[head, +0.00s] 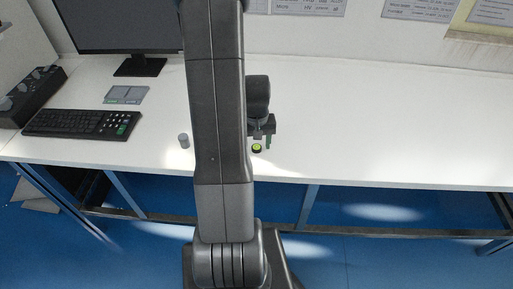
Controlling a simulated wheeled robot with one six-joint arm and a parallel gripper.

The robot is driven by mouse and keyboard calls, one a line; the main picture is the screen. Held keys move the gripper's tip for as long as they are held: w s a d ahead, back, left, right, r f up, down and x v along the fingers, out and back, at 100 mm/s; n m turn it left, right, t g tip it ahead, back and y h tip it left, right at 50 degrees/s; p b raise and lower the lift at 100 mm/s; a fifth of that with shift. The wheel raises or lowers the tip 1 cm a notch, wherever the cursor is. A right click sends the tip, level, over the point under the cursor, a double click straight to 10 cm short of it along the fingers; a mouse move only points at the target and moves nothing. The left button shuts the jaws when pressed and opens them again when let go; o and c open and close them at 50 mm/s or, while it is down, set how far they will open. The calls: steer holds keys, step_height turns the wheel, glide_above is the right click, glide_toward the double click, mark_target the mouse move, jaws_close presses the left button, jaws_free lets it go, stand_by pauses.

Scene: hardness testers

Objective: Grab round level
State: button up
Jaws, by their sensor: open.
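The round level (257,148) is a small disc with a yellow-green top and a dark rim. It lies on the white table near its front edge, just right of my arm. My gripper (268,141) is close to it, slightly to the right and above it in the picture. My arm hides the rest of the gripper. The gripper is open, and nothing shows between its fingers.
A small grey cylinder (184,141) stands left of my arm. A keyboard (82,124), a grey flat block (126,95), a monitor (120,25) and a black control box (32,95) fill the left side. The white table (400,125) is clear on the right.

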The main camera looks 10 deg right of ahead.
steer(key=shift+f, duration=0.1)
steer(key=c, duration=1.1)
